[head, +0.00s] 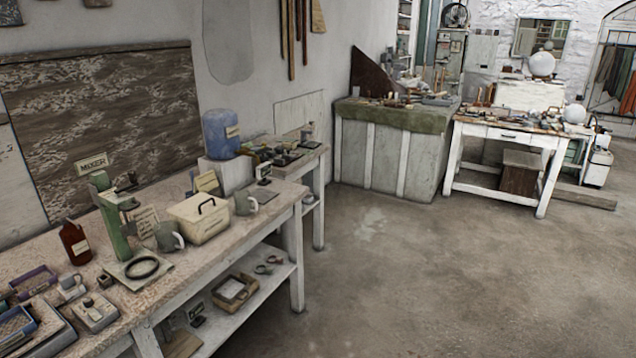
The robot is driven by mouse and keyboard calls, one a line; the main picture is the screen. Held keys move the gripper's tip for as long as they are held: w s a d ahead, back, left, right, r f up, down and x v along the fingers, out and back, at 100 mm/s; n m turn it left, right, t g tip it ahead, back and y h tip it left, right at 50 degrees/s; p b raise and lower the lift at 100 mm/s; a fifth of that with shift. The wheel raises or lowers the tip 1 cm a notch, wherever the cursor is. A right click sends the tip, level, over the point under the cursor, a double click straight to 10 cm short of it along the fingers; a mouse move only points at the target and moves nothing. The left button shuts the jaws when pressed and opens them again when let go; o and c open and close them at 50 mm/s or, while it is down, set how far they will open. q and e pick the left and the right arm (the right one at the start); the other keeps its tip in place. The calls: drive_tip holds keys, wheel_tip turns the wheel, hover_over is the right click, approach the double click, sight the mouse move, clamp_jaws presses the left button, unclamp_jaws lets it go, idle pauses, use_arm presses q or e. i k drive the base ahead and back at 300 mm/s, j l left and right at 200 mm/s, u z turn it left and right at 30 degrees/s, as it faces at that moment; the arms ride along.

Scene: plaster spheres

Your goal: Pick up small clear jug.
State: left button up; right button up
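I cannot make out a clearly transparent jug in the head view. Two small grey-green mug-like vessels with pale handles stand on the long bench: one (166,237) in front of the cream box, one (243,203) to its right near the bench's far end. A small pale handled vessel (71,287) is at the near left, among trays. At this size I cannot tell whether any of these is the jug. Neither of my grippers is in view.
The long bench (170,290) also holds a green mixer (115,225), brown bottle (75,243), cream box (199,218) and blue container (221,135). Its lower shelf holds a small box (235,291). The floor (430,280) to the right is open; a white table (505,135) stands farther back.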

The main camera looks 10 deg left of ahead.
sight(242, 199)
drive_tip(key=i+l, duration=0.15)
drive_tip(key=i, duration=0.6)
drive_tip(key=i+l, duration=0.15)
drive_tip(key=i, duration=0.55)
drive_tip(key=i+u, duration=0.25)
drive_tip(key=u, duration=0.15)
drive_tip(key=i+l+u, duration=0.2)
drive_tip(key=u, duration=0.25)
drive_tip(key=i+l+u, duration=0.15)
drive_tip(key=u, duration=0.25)
drive_tip(key=i+l+u, duration=0.15)
drive_tip(key=l+u, duration=0.3)
drive_tip(key=j, duration=0.15)
